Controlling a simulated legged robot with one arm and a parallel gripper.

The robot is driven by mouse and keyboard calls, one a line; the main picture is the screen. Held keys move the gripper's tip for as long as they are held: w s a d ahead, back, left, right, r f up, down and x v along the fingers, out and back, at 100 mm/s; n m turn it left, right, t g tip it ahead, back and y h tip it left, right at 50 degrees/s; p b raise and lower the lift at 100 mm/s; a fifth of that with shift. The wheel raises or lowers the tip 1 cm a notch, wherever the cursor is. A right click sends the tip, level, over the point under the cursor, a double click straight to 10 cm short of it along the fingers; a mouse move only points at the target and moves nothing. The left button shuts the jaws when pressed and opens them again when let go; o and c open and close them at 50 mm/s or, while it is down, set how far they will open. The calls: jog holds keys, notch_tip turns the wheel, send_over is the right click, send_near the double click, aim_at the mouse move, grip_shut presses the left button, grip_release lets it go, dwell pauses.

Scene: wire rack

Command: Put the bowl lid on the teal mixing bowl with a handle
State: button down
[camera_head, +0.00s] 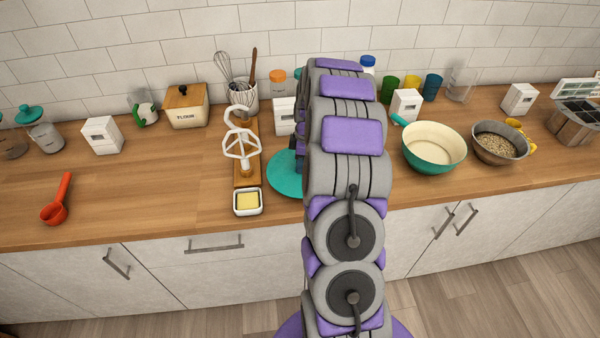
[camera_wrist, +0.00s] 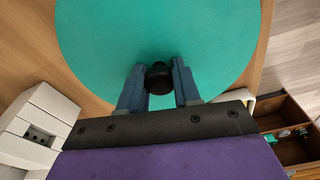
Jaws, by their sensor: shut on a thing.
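The bowl lid is a flat teal disc with a dark round knob. It shows left of my arm in the head view (camera_head: 285,180) and fills the top of the wrist view (camera_wrist: 160,30). My gripper (camera_wrist: 159,78) is shut on the lid's knob, one blue finger on each side. In the head view the arm hides most of my gripper and part of the lid. I cannot tell whether the lid touches the counter. The teal mixing bowl (camera_head: 432,163), cream inside, stands open on the counter right of my arm. Its teal handle (camera_head: 399,120) points to the back left.
A grey bowl of grain (camera_head: 499,158) stands close right of the teal bowl. A butter dish (camera_head: 248,203) and a wooden board with a white beater (camera_head: 241,145) are left of the lid. Cups and a white box (camera_head: 405,105) stand behind the bowl.

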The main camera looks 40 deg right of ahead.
jog(key=shift+r, duration=0.15)
jog(key=shift+r+p, duration=0.7)
jog(key=shift+r, duration=1.65)
